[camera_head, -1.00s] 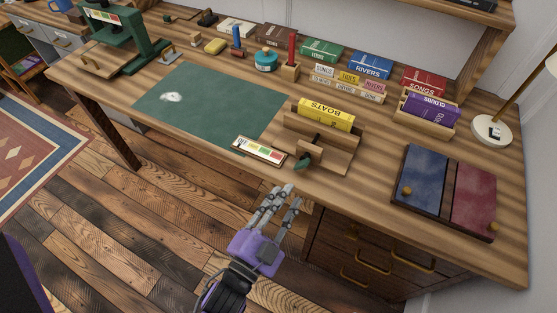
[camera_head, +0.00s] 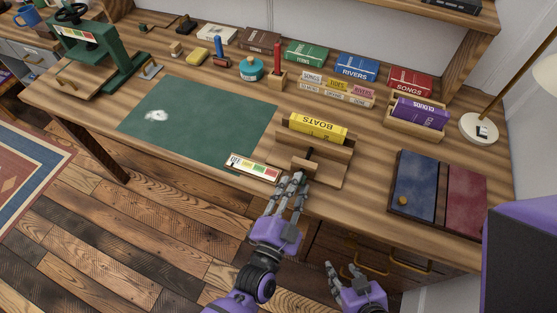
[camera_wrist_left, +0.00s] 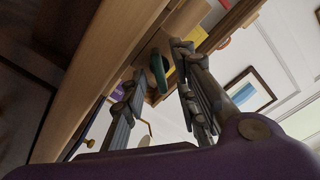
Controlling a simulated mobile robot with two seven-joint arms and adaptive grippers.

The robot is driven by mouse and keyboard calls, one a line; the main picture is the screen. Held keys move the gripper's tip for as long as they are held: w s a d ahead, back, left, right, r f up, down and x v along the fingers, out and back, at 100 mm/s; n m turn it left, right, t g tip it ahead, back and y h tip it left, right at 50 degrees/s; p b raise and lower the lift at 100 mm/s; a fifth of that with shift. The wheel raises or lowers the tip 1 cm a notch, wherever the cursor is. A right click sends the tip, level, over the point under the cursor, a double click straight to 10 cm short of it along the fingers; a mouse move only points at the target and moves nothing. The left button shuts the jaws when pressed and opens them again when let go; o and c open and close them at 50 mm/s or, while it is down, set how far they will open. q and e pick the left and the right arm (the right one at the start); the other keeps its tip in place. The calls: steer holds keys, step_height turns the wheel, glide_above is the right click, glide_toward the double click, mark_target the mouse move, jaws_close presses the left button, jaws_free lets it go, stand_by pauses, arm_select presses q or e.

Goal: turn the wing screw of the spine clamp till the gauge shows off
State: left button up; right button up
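The wooden spine clamp (camera_head: 328,172) stands at the desk's front edge and holds the yellow BOATS book (camera_head: 318,128). Its gauge (camera_head: 253,167), a pale strip with coloured bands, lies to its left; the pointer is too small to read. My left gripper (camera_head: 294,181) is at the clamp's front, fingers apart. In the left wrist view the green wing screw (camera_wrist_left: 158,71) shows between the two sides of the left gripper (camera_wrist_left: 158,62); I cannot tell if they touch it. The head view hides the screw behind the fingers. My right gripper (camera_head: 347,270) is open and empty, low before the drawers.
A green mat (camera_head: 200,125) covers the desk left of the clamp. A blue and red book cover board (camera_head: 437,192) lies to the right. Small books and tools line the back. A green press (camera_head: 95,55) stands at the far left.

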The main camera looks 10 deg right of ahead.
arm_select(q)
steer(key=shift+x, duration=1.15)
arm_select(e)
steer(key=shift+w+r, duration=0.4)
steer(key=shift+r, duration=0.05)
arm_select(q)
jaws_close()
steer(key=shift+r, duration=0.1)
arm_select(e)
steer(key=shift+s+f, duration=0.2)
arm_select(q)
steer(key=shift+w, duration=0.1)
steer(key=shift+n, duration=0.3)
